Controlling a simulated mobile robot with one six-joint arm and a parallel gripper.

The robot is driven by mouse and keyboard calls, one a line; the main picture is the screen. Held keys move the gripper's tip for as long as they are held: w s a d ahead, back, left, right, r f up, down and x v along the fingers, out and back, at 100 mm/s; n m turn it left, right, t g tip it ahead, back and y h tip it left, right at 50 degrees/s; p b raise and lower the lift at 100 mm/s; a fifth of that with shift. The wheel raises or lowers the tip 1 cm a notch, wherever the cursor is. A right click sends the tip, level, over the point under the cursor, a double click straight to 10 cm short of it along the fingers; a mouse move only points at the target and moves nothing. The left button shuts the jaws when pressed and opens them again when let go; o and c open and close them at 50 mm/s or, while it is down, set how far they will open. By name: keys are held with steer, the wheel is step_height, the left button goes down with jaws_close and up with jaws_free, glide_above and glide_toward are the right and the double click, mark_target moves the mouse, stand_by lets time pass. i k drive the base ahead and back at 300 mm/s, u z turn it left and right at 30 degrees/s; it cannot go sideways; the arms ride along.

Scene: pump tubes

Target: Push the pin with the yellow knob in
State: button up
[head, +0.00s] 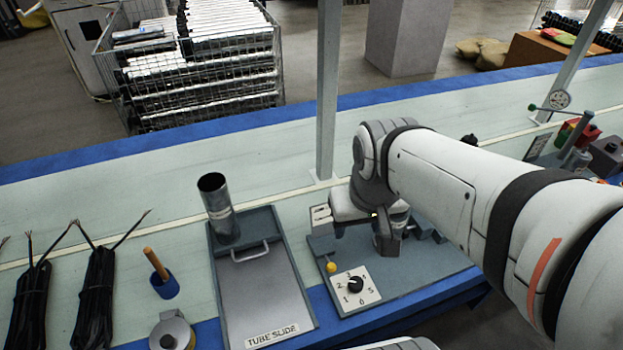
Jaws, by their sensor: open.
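The yellow knob (331,267) is small and round. It sits at the left part of a grey fixture plate (420,278), just behind a white dial card. The pin under the knob is too small to make out, so I cannot tell how far in it is. My gripper (364,238) is over the back part of the plate, behind and to the right of the knob. It is open, apart from the knob, and no object shows in it. My arm and wrist hide part of the plate's back and right side.
The numbered dial (355,287) with a black knob is in front of the yellow knob. A tray labelled TUBE SLIDE (262,290) with an upright metal tube (217,205) stands left. A post (327,90) rises behind. Black cable bundles (95,300) lie far left.

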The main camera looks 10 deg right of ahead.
mark_target(331, 267)
steer(key=u, duration=0.65)
steer(key=k, duration=1.4)
steer(key=z, duration=0.3)
steer(key=i, duration=1)
